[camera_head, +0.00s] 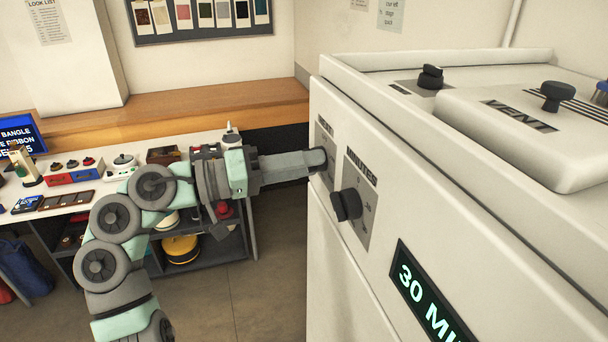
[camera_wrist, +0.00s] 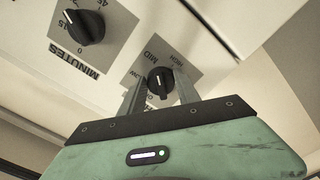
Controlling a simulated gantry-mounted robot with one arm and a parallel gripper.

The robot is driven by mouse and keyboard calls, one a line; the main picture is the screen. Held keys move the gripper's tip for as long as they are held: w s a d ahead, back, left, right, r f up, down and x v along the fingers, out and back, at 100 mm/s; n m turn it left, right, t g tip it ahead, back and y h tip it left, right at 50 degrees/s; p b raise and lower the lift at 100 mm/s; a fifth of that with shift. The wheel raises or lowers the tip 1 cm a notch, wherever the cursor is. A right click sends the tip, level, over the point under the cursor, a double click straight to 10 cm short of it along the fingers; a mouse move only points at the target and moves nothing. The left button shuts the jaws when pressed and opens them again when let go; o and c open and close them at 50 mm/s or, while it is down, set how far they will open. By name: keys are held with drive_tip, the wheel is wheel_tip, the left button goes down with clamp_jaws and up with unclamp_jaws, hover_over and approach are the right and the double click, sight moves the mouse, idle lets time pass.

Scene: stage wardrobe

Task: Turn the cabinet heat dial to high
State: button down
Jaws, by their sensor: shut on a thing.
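The heat dial (camera_wrist: 159,79) is a dark round knob on a grey plate marked LOW, MID and HIGH on the white cabinet front (camera_head: 385,165). In the wrist view it sits between the two fingers of my gripper (camera_wrist: 160,86), which is shut on it. A pale mark shows on the knob, but I cannot tell for sure which label it points to. In the head view my gripper (camera_head: 319,161) reaches the heat plate (camera_head: 325,137) from the left and hides the dial.
The black minutes dial (camera_head: 347,205) is close beside the heat plate, and also shows in the wrist view (camera_wrist: 85,27). A display (camera_head: 430,290) reads 30 MI. The VENT knob (camera_head: 557,96) and another black knob (camera_head: 431,77) stand on top. A cluttered table (camera_head: 100,197) is at left.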

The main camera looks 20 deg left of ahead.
drive_tip(key=shift+w+a+m+b, duration=0.1)
drive_tip(key=shift+m+b, duration=1.25)
drive_tip(key=shift+m, duration=1.2)
drive_tip(key=shift+w+m+b, duration=0.1)
drive_tip(key=shift+m+b, duration=1.25)
drive_tip(key=shift+m, duration=1.2)
drive_tip(key=c, duration=0.9)
unclamp_jaws()
drive_tip(key=v, duration=1)
drive_tip(key=shift+s+a, duration=0.25)
drive_tip(key=shift+a, duration=0.05)
